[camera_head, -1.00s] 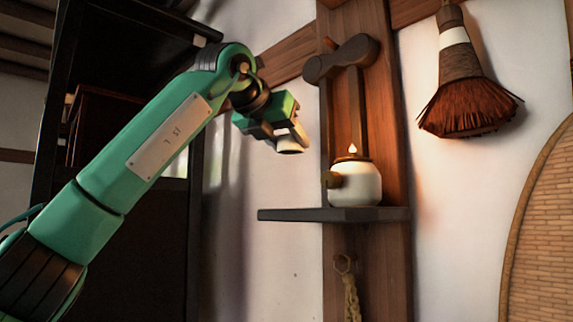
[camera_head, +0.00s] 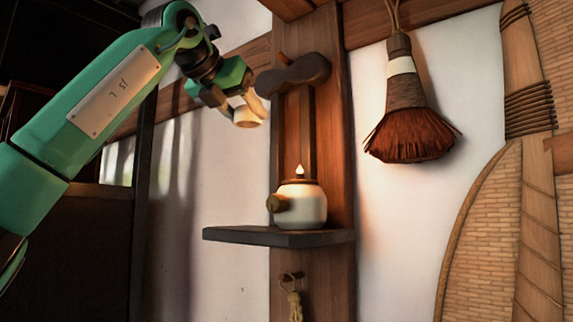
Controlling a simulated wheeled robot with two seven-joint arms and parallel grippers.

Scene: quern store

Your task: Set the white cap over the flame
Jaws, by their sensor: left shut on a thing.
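A small flame (camera_head: 300,171) burns on top of a round white lamp (camera_head: 304,204) with a brown rim and a brown knob on its left side. The lamp stands upright on a dark shelf (camera_head: 262,236) fixed to a wooden post. My left gripper (camera_head: 246,108) is shut on the white cap (camera_head: 247,117), whose hollow underside shows partly. The cap hangs above and to the left of the flame, apart from the lamp. My right gripper is not in view.
A dark wooden piece (camera_head: 294,75) juts from the post above the flame, close right of the cap. A broom (camera_head: 408,120) hangs at right, near a large woven panel (camera_head: 490,225). A peg with a cord (camera_head: 293,291) is below the shelf. White wall is bare left of the post.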

